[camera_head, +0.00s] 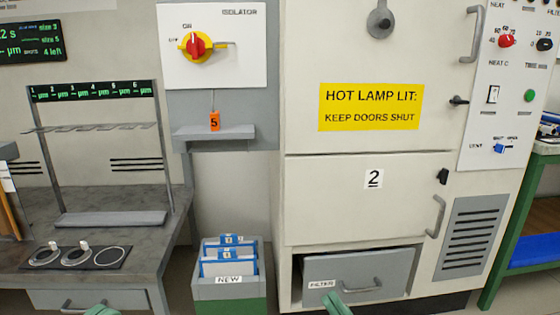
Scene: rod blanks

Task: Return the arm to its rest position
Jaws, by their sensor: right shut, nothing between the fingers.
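My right gripper (335,304) shows as green fingertips at the bottom edge, in front of the drawer with a "FILTERS"-like label (330,272). It is shut and empty. A small green tip of my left gripper (101,310) shows at the bottom edge, in front of the bench. Too little of it shows to tell whether it is open or shut. The rest of both arms is out of view.
The cabinet (310,215) has shut doors; its bottom drawer seems to stick out. A green-grey bin (230,290) of blue-edged packs stands left of it. The grey bench (160,235) carries a rack (110,218). A green-framed table (510,235) stands right.

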